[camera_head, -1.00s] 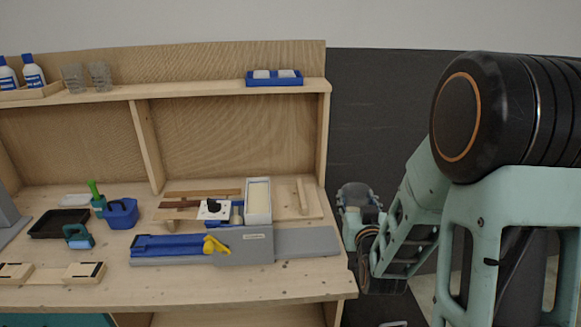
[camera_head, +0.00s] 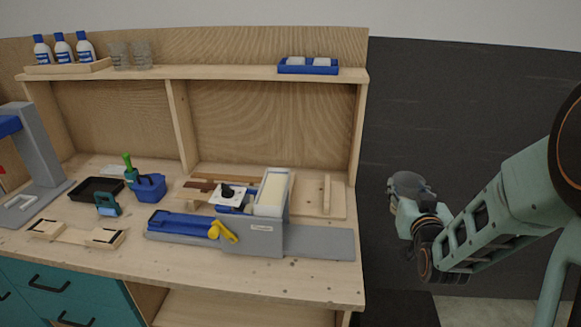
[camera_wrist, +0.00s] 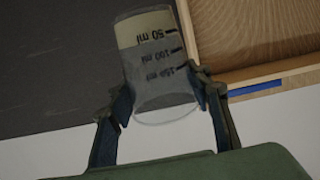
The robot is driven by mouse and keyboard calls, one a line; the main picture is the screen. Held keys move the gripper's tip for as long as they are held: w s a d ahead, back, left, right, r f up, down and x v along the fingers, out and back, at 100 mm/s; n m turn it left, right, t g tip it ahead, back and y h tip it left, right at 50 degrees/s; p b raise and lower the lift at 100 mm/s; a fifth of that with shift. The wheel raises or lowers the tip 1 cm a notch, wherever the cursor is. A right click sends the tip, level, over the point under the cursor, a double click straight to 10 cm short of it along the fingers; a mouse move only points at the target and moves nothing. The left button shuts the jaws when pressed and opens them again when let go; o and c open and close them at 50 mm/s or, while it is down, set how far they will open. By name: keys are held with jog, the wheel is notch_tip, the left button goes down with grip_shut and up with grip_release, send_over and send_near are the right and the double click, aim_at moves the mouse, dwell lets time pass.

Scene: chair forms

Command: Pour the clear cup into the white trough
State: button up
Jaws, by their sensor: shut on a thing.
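The clear cup (camera_wrist: 155,85) has dark ml marks and pale contents at its upper end in the wrist view. My gripper (camera_wrist: 165,100) is shut on it, one finger on each side. The marks read upside down and the wall is at the bottom, so the wrist view seems inverted and the cup roughly upright. In the head view my gripper (camera_head: 408,190) is right of the workbench, clear of it; the cup is hard to make out there. The white trough (camera_head: 288,195), a long white-rimmed box with a cream inside, stands on the bench's right part, apart from my gripper.
A grey and blue fixture (camera_head: 265,240) with a yellow handle lies around the trough. The bench shelf (camera_head: 215,73) carries bottles, clear cups (camera_head: 142,55) and a blue tray (camera_head: 308,70). The bench's right side panel (camera_head: 359,125) stands between the trough and my gripper. Dark wall fills the right.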

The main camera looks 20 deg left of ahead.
jog(key=s+a+r+n+g+y+b, duration=0.1)
jog(key=a+n+y+b, duration=0.1)
jog(key=a, duration=0.8)
jog(key=a+r+n+g+y+b, duration=0.1)
jog(key=a+n+g+y+b, duration=0.1)
jog(key=a, duration=0.9)
jog(key=s+a+r+n+g+y+b, duration=0.1)
jog(key=a+n+y+b, duration=0.2)
jog(key=a, duration=0.7)
jog(key=shift+s+a+g+y+b, duration=0.15)
jog(key=shift+s+g+y+b, duration=0.2)
jog(key=shift+y+b, duration=0.35)
jog(key=shift+r+p, duration=0.1)
jog(key=shift+p, duration=0.2)
jog(key=shift+w+r+p, duration=0.1)
jog(key=shift+p, duration=0.3)
